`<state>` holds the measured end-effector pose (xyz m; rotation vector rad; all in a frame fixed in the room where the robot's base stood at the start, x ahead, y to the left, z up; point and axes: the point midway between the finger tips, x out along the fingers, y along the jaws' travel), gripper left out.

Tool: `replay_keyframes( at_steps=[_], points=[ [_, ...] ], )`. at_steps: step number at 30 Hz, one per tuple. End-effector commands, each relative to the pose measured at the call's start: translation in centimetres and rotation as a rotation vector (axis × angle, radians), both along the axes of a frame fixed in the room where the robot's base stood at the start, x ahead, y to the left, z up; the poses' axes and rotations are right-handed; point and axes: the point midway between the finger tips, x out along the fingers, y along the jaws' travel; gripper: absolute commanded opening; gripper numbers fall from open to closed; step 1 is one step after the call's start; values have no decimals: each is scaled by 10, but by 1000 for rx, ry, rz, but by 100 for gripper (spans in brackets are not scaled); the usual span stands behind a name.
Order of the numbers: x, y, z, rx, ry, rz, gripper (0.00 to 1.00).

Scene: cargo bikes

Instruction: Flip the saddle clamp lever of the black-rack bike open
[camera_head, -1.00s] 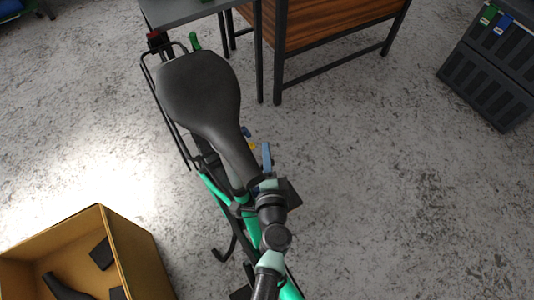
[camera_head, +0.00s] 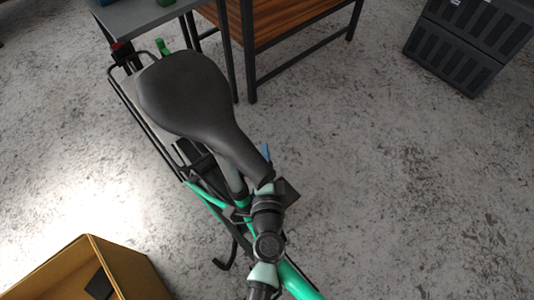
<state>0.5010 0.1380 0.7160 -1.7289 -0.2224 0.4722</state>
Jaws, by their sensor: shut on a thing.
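The bike with the black rack (camera_head: 140,112) has a green frame (camera_head: 302,284) and a black saddle (camera_head: 188,92). My gripper (camera_head: 266,156) is low beside the saddle's nose, at the end of my dark wrist. Only a narrow blue piece shows there, and the saddle and wrist hide most of the fingers. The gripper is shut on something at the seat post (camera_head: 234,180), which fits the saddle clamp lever. The lever and clamp are hidden, so the lever's angle cannot be told.
A cardboard box (camera_head: 128,268) stands on the floor at the lower left. A grey-topped table (camera_head: 160,12) and a wood-panelled bench (camera_head: 285,22) are behind the bike. Dark crates (camera_head: 458,55) stand at the upper right. The floor right of the bike is clear.

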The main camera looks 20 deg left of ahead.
Motion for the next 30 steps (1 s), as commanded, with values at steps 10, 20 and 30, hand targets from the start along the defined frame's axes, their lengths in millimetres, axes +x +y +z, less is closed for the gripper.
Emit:
replay_keyframes(
  at_steps=[10,20,30],
  points=[
    [-5,-6,1,-10,-20,-85,0],
    [-5,-5,1,-9,-19,-83,47],
    [-5,-5,2,-8,-20,-82,52]
  ],
)
